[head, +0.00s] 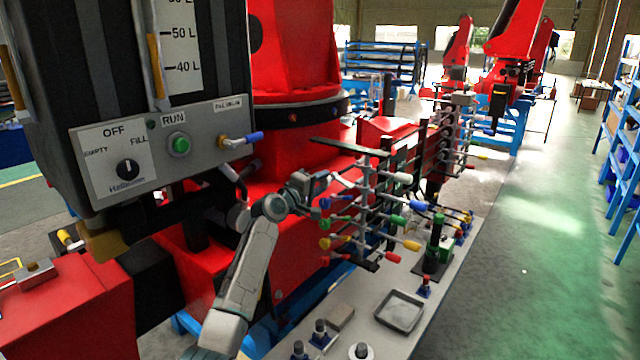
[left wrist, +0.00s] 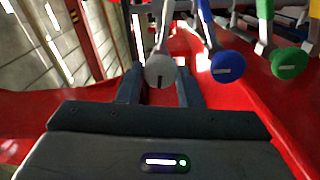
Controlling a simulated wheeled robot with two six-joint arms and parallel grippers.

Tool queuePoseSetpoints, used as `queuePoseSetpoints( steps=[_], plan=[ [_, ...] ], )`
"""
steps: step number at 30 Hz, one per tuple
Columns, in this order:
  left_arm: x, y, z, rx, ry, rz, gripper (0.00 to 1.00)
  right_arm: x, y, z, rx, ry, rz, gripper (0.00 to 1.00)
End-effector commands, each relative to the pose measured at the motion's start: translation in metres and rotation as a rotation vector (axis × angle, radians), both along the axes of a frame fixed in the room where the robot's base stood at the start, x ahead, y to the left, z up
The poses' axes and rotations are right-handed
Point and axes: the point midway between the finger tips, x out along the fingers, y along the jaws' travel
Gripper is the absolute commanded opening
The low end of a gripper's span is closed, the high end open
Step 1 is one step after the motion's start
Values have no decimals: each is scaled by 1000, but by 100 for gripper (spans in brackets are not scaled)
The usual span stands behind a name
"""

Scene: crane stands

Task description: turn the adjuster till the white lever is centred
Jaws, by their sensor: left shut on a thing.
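My left gripper (head: 322,190) is at the top of the valve stack, at the left end of the white row. In the left wrist view its fingers (left wrist: 159,88) are on either side of the round white adjuster (left wrist: 160,70), shut on it. The adjuster's dark mark looks upright, while those on the blue adjuster (left wrist: 226,68) and green adjuster (left wrist: 289,64) look about level. In the head view the gripper hides the white adjuster. The white lever (head: 402,177) sticks out to the right of the stack; I cannot tell whether it is centred. My right gripper is not in view.
Below are the blue lever (head: 418,205), green lever (head: 398,220), yellow lever (head: 412,245) and red lever (head: 392,257), close together. A grey tray (head: 400,312) and small parts lie on the bench. A control box (head: 165,150) stands at the left.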

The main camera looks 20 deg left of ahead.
Motion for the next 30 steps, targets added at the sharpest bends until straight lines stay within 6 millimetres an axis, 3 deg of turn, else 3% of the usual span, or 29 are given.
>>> queuePoseSetpoints(
  steps=[2,3,5,17,30],
  plan=[
    [0,0,0,0,1,0,10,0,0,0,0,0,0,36],
    [0,0,0,1,1,0,40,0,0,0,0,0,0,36],
    [0,0,0,1,1,0,52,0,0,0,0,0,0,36],
    [-5,2,-1,4,-1,0,53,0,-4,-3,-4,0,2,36],
    [-73,27,-4,5,-1,1,53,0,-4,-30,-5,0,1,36]
  ],
)
